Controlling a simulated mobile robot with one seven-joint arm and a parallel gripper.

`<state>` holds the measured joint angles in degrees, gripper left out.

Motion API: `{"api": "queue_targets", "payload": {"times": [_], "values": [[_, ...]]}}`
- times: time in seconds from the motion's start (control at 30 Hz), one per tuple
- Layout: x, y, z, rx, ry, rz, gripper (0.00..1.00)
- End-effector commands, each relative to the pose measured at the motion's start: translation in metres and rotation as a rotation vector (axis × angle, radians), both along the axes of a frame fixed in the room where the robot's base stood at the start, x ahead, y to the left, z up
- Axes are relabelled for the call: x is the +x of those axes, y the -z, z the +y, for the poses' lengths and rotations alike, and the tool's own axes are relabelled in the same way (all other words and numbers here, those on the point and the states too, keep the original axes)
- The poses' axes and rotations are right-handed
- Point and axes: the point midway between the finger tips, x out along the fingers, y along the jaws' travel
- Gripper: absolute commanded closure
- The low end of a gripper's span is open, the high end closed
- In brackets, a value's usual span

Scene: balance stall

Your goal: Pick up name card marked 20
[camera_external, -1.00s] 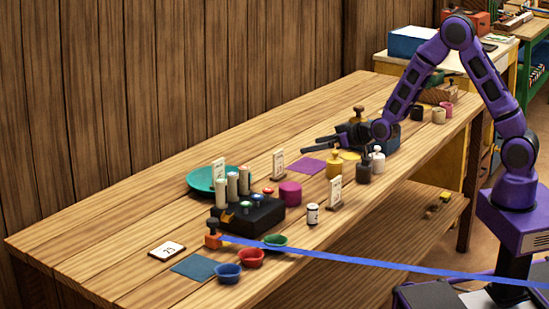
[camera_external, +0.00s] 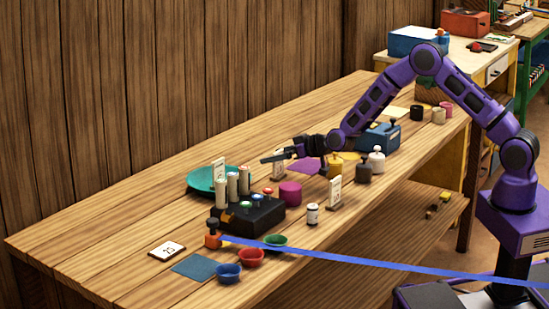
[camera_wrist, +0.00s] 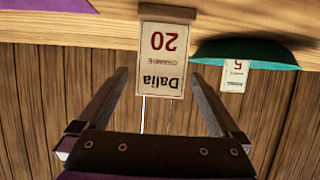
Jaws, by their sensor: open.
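The name card marked 20 (camera_wrist: 160,62) reads "Dalia" and appears upside down in the wrist view, upright in a small wooden base (camera_wrist: 163,14). My gripper (camera_wrist: 161,78) is open and empty, with one finger to each side of the card's lower picture half; I cannot tell how far beyond the fingertips the card is. In the outside view my gripper (camera_external: 270,157) hovers over the table by the same card (camera_external: 279,170), partly covering it.
Another card (camera_external: 335,194) stands nearer the front edge.

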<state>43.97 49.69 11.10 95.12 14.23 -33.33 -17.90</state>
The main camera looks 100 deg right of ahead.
Motion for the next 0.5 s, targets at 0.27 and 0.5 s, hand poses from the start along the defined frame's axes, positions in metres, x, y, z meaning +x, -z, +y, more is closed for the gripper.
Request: {"api": "queue_targets", "payload": {"times": [0.27, 0.5], "values": [[0.018, 0.010, -0.016, 0.000, 0.000, -0.001, 0.00], [0.018, 0.010, -0.016, -0.001, 0.000, -0.001, 0.02]]}}
